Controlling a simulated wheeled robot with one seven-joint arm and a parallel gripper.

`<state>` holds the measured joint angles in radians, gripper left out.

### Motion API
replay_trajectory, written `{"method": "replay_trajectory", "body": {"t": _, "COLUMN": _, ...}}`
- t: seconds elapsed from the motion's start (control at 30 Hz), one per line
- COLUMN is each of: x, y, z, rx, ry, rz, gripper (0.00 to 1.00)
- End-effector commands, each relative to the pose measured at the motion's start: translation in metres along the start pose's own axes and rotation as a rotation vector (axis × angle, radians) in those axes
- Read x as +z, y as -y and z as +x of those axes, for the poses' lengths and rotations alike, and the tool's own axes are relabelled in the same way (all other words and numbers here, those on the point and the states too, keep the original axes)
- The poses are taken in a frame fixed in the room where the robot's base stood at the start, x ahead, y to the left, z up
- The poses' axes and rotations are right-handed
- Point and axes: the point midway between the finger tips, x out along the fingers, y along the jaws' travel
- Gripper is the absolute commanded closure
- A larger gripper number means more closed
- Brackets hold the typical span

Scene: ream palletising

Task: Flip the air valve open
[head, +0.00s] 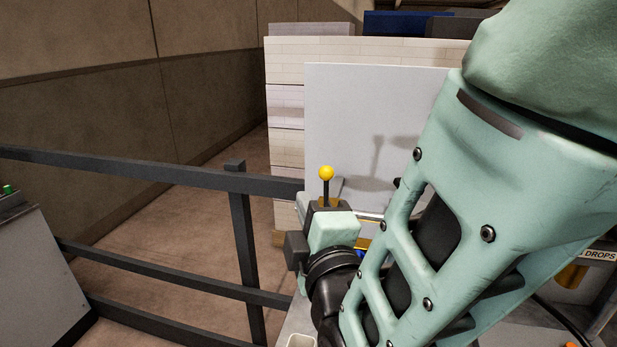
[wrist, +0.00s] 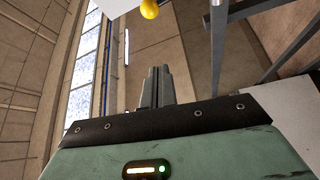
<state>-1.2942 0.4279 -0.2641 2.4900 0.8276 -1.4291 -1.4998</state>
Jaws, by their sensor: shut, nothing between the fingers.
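The air valve shows as an upright dark lever with a yellow ball knob (head: 326,173), in front of a pale grey panel in the head view. The knob also shows at the top edge of the wrist view (wrist: 149,9), beyond my fingertips and apart from them in the picture. My gripper (wrist: 155,72) has its two dark fingers together and empty. In the head view its mint-coloured housing is just below the lever, and the fingers cannot be made out clearly. The valve's body is largely hidden behind my wrist.
A dark guard rail (head: 170,175) with a post (head: 242,250) runs along the left. Stacks of white reams (head: 286,130) stand behind the pale panel (head: 375,120). A grey cabinet (head: 35,270) is at the lower left. Bare floor lies beyond the rail.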

Motion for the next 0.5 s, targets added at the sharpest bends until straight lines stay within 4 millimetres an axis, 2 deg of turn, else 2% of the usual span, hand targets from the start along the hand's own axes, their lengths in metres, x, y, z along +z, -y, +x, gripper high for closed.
{"method": "replay_trajectory", "body": {"t": 0.33, "x": 0.0, "y": -0.001, "z": 0.002, "rx": 0.001, "ry": 0.0, "rz": -0.001, "gripper": 1.0}}
{"method": "replay_trajectory", "body": {"t": 0.5, "x": 0.0, "y": -0.002, "z": 0.017, "rx": 0.002, "ry": 0.003, "rz": -0.002, "gripper": 1.0}}
